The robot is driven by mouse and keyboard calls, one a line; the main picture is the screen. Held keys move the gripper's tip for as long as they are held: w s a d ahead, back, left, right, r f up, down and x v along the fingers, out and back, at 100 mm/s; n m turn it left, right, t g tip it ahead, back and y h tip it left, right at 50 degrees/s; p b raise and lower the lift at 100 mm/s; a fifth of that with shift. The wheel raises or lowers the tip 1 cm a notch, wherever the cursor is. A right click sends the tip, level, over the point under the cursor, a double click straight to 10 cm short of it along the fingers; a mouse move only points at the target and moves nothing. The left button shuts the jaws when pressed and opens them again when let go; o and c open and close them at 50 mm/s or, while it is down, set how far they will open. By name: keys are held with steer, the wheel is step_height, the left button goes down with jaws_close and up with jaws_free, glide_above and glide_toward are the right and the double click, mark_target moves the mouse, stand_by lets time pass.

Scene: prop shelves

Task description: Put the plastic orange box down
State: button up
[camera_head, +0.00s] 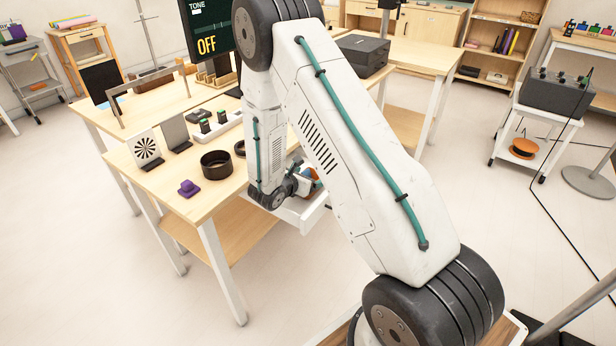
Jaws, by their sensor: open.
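My gripper (299,186) is small and mostly hidden at the end of my white arm, over an open white drawer (311,217) at the right side of the near table. Its jaws are open, though the fingertips are hard to make out. A small orange thing (314,173), perhaps the plastic orange box, shows beside a blue patch just past my gripper. My arm covers part of it, and I cannot tell whether it touches the gripper or rests in the drawer.
A black box (363,54) sits on the table behind.

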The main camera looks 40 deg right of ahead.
steer(key=shift+r, duration=0.55)
steer(key=v, duration=1.2)
steer(key=s+d+r+m+g+y, duration=0.1)
steer(key=s+r+m+g, duration=0.2)
steer(key=s+r+m, duration=0.45)
steer(key=s+d+r+m+g+y, duration=0.1)
steer(key=s+r+m+g, duration=0.3)
steer(key=r, duration=0.6)
steer(key=s+a+r+m+t+y, duration=0.2)
steer(key=s+a+r+m+y, duration=0.2)
steer(key=s, duration=0.5)
steer(key=s+a+r+m+t+y, duration=0.1)
steer(key=s+a+r+m+y, duration=0.4)
steer(key=s, duration=0.5)
steer(key=shift+a+r+m+t+y, duration=0.2)
steer(key=shift+a+m+t+y, duration=0.2)
steer(key=shift+a+m+y, duration=0.45)
